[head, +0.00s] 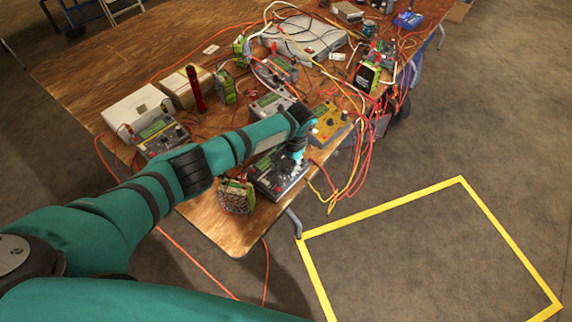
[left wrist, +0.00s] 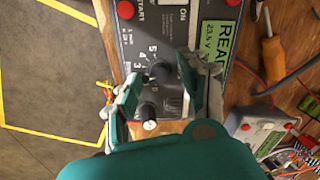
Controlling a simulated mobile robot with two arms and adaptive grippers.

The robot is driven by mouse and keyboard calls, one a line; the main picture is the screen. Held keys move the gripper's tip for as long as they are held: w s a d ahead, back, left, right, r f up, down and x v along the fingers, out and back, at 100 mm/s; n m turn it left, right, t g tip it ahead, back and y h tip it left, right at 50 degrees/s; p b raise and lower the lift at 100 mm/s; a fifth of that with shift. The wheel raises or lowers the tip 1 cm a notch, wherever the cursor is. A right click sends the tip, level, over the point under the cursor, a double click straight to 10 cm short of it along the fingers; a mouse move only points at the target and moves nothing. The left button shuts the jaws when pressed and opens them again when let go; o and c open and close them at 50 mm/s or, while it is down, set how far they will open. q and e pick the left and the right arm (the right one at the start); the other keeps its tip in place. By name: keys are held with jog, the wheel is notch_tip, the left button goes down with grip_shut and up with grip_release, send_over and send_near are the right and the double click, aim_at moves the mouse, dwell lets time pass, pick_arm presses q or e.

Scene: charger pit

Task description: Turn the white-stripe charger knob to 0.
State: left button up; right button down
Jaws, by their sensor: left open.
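A dark grey charger (head: 268,182) stands near the table's front corner. In the left wrist view the charger's panel (left wrist: 165,22) fills the upper middle, with a black knob (left wrist: 160,73) beside printed numbers such as 5 and 4. A second dark knob with a pale end (left wrist: 148,113) is below it. I cannot tell which stripe marks the charger or where the knob points. My left gripper (head: 296,153) is over the charger; in the wrist view its open fingers (left wrist: 165,92) lie either side of the knobs, with no clear contact. My right gripper is not in view.
A green-and-black battery pack (head: 237,196) stands left of the charger, close to the table edge. A yellow charger (head: 330,122) and red and yellow cables (head: 352,170) are to the right. The yellow-taped floor area (head: 430,250) is clear.

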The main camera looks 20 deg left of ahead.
pick_arm(q)
grip_shut()
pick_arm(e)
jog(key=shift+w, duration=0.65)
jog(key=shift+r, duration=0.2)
pick_arm(q)
jog(key=shift+r+n+p, duration=0.1)
jog(key=shift+n+p, duration=0.75)
jog(key=shift+n, duration=0.15)
jog(key=n+p, duration=0.2)
jog(key=n, duration=0.1)
jog(key=shift+n, duration=0.3)
jog(key=n+p, duration=0.1)
jog(key=n, duration=0.2)
jog(key=shift+p, duration=0.3)
jog(key=shift+a+n+p, duration=0.1)
jog(key=shift+n+p, duration=0.35)
jog(key=shift+n, duration=1.15)
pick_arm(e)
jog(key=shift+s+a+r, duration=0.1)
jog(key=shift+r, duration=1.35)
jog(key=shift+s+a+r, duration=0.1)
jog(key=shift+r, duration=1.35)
